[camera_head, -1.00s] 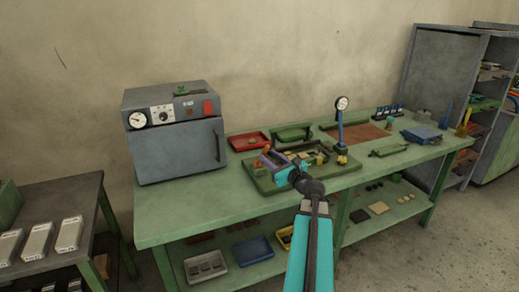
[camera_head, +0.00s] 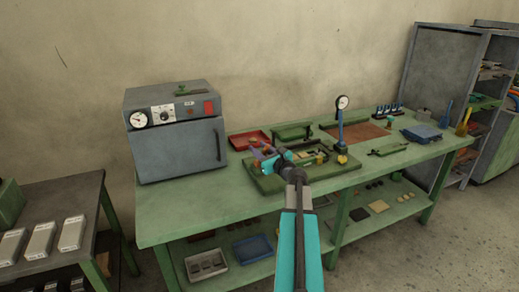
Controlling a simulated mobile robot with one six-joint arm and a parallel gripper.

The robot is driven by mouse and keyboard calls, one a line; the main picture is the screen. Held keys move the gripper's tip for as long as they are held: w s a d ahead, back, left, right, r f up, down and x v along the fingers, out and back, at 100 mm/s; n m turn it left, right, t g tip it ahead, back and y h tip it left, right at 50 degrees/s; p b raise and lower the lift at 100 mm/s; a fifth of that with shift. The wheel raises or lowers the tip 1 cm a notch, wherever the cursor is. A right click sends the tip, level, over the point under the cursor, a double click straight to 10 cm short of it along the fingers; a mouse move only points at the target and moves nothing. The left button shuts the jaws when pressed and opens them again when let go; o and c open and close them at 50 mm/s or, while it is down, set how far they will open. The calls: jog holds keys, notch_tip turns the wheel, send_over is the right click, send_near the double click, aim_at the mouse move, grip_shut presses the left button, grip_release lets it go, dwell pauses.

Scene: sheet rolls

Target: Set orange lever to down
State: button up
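A small orange part (camera_head: 253,142), which looks like the orange lever, shows at the left back of a green fixture board (camera_head: 290,184) on the bench. It is too small and too close to my gripper to tell whether it is up or down. My gripper (camera_head: 257,154) is over the left part of the board, right by the orange part. I cannot tell whether they touch. The fingers are small and partly hidden by my teal wrist, so their opening does not show clearly.
A grey oven (camera_head: 178,150) with a gauge stands at the left of the green bench (camera_head: 195,207). A red tray (camera_head: 246,138) lies behind the board. Bare bench top lies in front of the oven.

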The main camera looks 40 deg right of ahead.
jog(key=shift+c, duration=0.3)
grip_shut()
